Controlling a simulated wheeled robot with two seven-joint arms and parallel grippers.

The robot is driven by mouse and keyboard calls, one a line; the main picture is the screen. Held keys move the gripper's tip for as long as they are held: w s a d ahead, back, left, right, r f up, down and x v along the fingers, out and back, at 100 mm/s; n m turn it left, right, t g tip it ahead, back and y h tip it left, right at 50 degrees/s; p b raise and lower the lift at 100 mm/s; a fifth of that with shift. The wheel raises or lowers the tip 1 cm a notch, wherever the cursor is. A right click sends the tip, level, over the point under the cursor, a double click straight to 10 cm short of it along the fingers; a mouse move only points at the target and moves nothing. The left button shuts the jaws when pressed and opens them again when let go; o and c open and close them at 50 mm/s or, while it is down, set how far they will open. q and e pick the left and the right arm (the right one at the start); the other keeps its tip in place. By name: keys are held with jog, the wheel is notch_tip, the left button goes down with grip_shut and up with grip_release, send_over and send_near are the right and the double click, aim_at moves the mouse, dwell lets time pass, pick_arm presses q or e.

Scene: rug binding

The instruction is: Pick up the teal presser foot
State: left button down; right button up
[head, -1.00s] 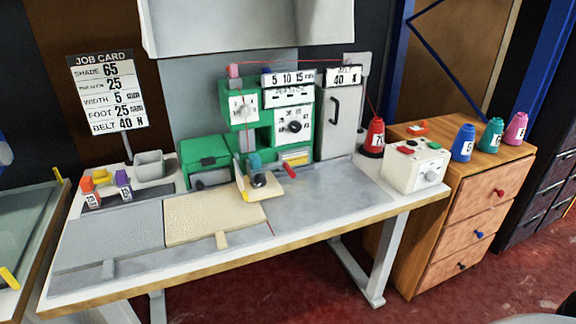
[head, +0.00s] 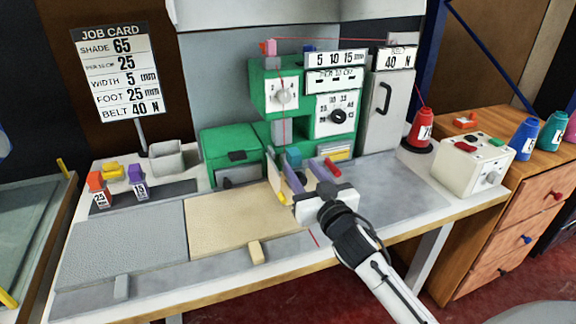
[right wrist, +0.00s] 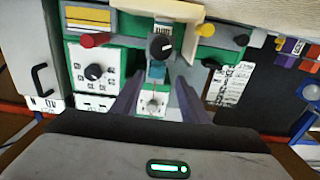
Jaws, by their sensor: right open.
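The teal presser foot (head: 293,155) is at the green machine (head: 225,143), below the needle thread. In the right wrist view the teal part (right wrist: 157,70) shows between my finger tips, just beside a black knob (right wrist: 160,46). My right gripper (head: 288,170) is open in front of the machine, its two purple-grey fingers pointing at the foot. In the right wrist view the gripper (right wrist: 158,82) has a finger on each side of the teal part; I cannot tell if they touch it. My left gripper is not in view.
An orange foot (head: 97,182) marked 25 and a purple foot (head: 137,178) marked 15 stand on a dark mat at left, near a yellow piece (head: 114,172). A grey bin (head: 166,157) is behind them. A white control box (head: 462,167) stands at right.

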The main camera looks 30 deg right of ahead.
aim_at(297, 160)
jog(key=shift+x, duration=1.15)
jog(key=x, duration=0.5)
jog(key=shift+s+d+f, duration=0.1)
jog(key=shift+d, duration=0.15)
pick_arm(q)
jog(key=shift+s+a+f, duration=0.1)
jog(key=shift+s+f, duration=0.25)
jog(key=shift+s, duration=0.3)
pick_arm(e)
grip_shut()
